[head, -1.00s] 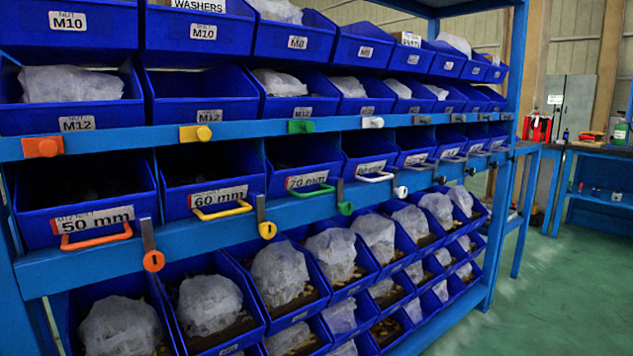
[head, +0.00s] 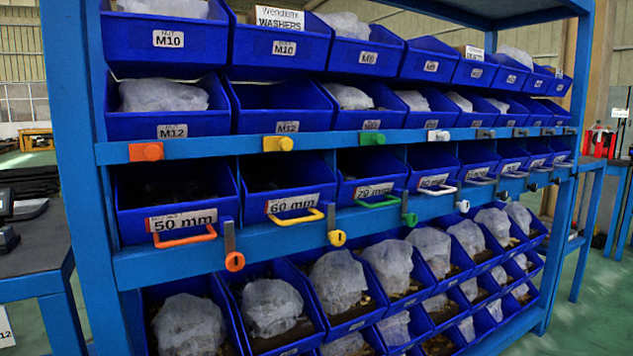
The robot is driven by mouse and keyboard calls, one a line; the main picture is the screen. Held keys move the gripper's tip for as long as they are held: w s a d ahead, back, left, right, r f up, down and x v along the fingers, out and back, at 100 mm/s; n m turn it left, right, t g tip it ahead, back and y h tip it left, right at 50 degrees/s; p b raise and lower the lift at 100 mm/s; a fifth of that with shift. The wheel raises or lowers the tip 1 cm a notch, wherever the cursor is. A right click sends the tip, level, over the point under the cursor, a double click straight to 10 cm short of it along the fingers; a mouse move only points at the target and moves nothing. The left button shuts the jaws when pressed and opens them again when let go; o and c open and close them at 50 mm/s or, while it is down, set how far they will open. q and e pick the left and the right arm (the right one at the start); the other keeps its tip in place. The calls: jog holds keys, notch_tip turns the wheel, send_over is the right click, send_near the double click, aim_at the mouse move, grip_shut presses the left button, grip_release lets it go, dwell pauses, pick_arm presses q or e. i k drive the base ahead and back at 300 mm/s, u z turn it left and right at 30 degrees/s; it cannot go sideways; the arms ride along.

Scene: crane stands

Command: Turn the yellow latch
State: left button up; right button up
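The yellow latch (head: 336,238) is a round yellow end with a dark mark, on a grey metal strip that hangs upright on the blue shelf rail. It is just right of the yellow-handled bin (head: 294,205) labelled 60 mm. A yellow block with a round knob (head: 278,144) is on the rail above that bin. Neither of my grippers shows in the head view.
Similar orange (head: 235,261) and green (head: 409,219) latches flank the yellow one. Blue bins fill the rack (head: 180,267), some holding plastic-wrapped contents. A dark-topped table (head: 35,240) stands at the left. Green floor is open at the lower right.

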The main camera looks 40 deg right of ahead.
aim_at(338, 239)
jog(key=z, duration=1.9)
